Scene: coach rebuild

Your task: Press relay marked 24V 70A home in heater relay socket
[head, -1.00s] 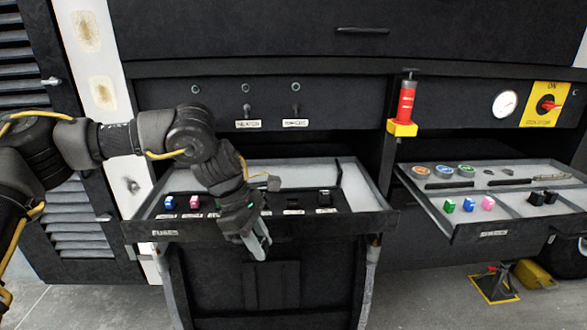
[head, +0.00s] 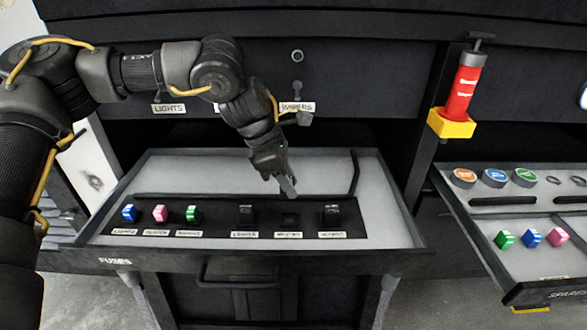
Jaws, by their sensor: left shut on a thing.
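My left gripper (head: 288,190) is above the black fuse panel in the open fuses drawer, with its fingers pointing down. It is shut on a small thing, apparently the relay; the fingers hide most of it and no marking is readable. Just below the fingertips in the picture is a dark, empty-looking socket (head: 289,220), the middle of the right-hand three positions. Its label (head: 288,235) is too small to read surely. A black relay sits on each side of it, one left (head: 246,214) and one right (head: 332,214). My right gripper is not in view.
Blue (head: 129,213), pink (head: 160,213) and green (head: 193,213) fuses stand at the panel's left. A black bar rises at the drawer's back right (head: 354,172). The spares drawer (head: 470,215) and a red cylinder on a yellow bracket (head: 452,122) are at right.

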